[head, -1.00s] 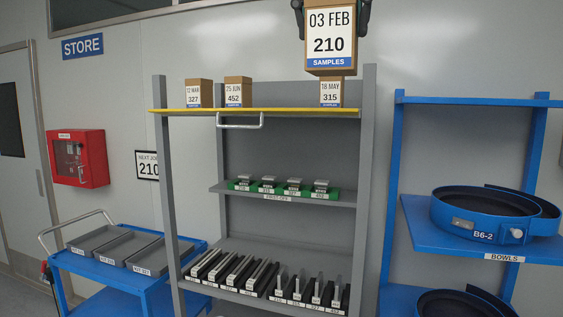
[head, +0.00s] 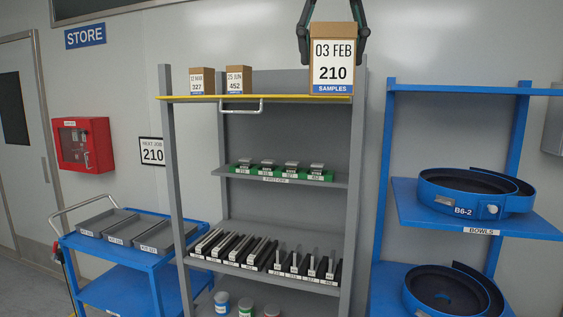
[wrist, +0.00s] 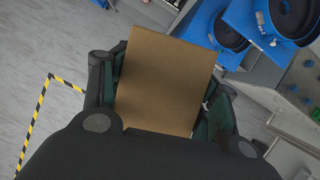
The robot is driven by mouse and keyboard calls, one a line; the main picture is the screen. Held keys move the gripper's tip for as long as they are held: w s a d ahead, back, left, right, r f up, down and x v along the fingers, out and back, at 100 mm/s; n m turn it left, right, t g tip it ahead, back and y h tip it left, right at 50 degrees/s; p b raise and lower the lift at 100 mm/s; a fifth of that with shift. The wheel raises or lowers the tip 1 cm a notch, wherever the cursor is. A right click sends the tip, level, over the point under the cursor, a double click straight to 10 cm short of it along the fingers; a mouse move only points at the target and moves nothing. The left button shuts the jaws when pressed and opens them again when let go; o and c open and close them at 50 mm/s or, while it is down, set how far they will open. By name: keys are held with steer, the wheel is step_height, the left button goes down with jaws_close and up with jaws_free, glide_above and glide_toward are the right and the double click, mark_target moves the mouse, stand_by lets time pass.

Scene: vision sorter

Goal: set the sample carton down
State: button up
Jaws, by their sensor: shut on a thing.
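The sample carton (head: 333,60) is a brown box labelled "03 FEB 210 SAMPLES". My gripper (head: 333,30) is shut on it, one finger on each side, and holds it upright. In the head view it overlaps the right end of the yellow-edged top shelf (head: 270,97) and hides the "18 MAY 315" carton. I cannot tell whether it touches the shelf. In the wrist view the carton's plain top (wrist: 165,80) sits between the fingers.
Cartons 327 (head: 202,81) and 452 (head: 239,80) stand on the top shelf's left part. A "NEXT JOB 210" sign (head: 152,151) hangs on the wall. A blue trolley (head: 135,255) with grey trays is at left; a blue bowl rack (head: 480,215) is at right.

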steer(key=w+d+f+n+g+y, duration=0.2)
steer(key=w+f+n, duration=0.4)
steer(key=f, duration=0.8)
steer(key=w+d+f+n+g+y, duration=0.1)
steer(key=w+f+n, duration=0.3)
steer(key=f+n, duration=0.65)
steer(key=w+d+f+n+g+y, duration=0.2)
steer(key=w+f+n, duration=0.25)
steer(key=f, duration=1.15)
steer(key=s+d+f+n+g+h, duration=0.1)
steer(key=s+f+n, duration=0.4)
steer(key=f, duration=0.9)
steer(key=s+d+f+n+g+h, duration=0.1)
steer(key=s+f+n, duration=0.4)
steer(key=f, duration=0.8)
steer(key=s+d+f+n+g+h, duration=0.1)
steer(key=s+d+f+n+h, duration=0.1)
steer(key=f, duration=1.2)
steer(key=s+d+n, duration=0.1)
steer(key=s+n, duration=0.1)
steer(key=n, duration=0.1)
steer(key=shift+s+f+n+g+h, duration=0.3)
steer(key=shift+s+n+g, duration=0.1)
steer(key=shift+a, duration=0.1)
steer(key=shift+d, duration=0.2)
